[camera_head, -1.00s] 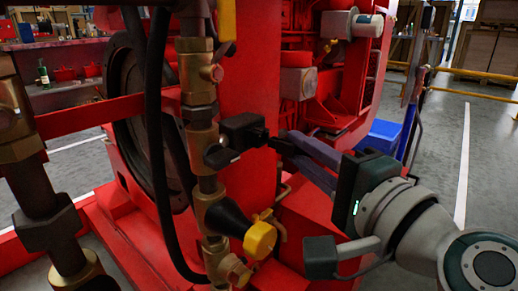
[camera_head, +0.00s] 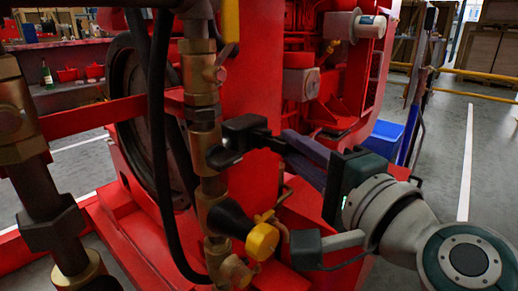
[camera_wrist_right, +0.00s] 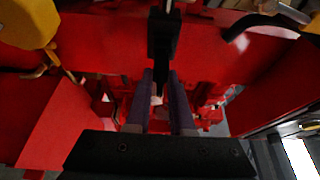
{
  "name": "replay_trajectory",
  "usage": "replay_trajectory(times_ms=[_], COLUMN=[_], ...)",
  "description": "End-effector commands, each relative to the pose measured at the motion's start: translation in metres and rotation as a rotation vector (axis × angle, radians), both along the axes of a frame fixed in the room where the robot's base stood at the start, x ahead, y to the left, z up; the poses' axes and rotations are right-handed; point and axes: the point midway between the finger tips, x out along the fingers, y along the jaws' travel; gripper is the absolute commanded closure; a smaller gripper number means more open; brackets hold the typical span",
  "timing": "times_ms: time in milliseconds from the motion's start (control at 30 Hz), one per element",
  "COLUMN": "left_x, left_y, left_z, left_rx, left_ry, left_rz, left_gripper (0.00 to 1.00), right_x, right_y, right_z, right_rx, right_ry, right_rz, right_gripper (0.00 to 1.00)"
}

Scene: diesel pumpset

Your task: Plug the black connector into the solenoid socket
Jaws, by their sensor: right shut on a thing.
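My right gripper (camera_head: 282,142) reaches in from the right, with its two dark purple fingers shut on the black connector (camera_head: 243,131). The connector points left and its front end is close beside the upright brass pipe assembly (camera_head: 203,115). In the right wrist view the connector (camera_wrist_right: 163,38) stands out beyond the tips of the right gripper (camera_wrist_right: 161,75). A small dark block (camera_head: 222,158) sits just below the connector's front, against the pipe; it may be the solenoid socket, but I cannot tell whether the two touch. My left gripper is not in view.
A black hose (camera_head: 152,120) runs down left of the pipe. Below the connector are a black cone and a yellow cap (camera_head: 262,242). The red pumpset body (camera_head: 250,60) stands behind. A thick brass pipe (camera_head: 45,200) stands at the left.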

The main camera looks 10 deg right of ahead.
Motion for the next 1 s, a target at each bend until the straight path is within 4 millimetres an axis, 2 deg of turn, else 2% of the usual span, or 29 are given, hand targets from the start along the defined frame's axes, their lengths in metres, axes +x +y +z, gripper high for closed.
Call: replay_trajectory(times_ms=[1000], left_x=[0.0], left_y=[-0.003], left_z=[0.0], left_rx=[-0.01], left_ry=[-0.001], left_rz=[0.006], left_gripper=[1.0], right_x=[0.012], right_y=[0.011], right_z=[0.0], right_rx=[0.0], right_ry=[0.001], right_rz=[0.005], right_gripper=[1.0])
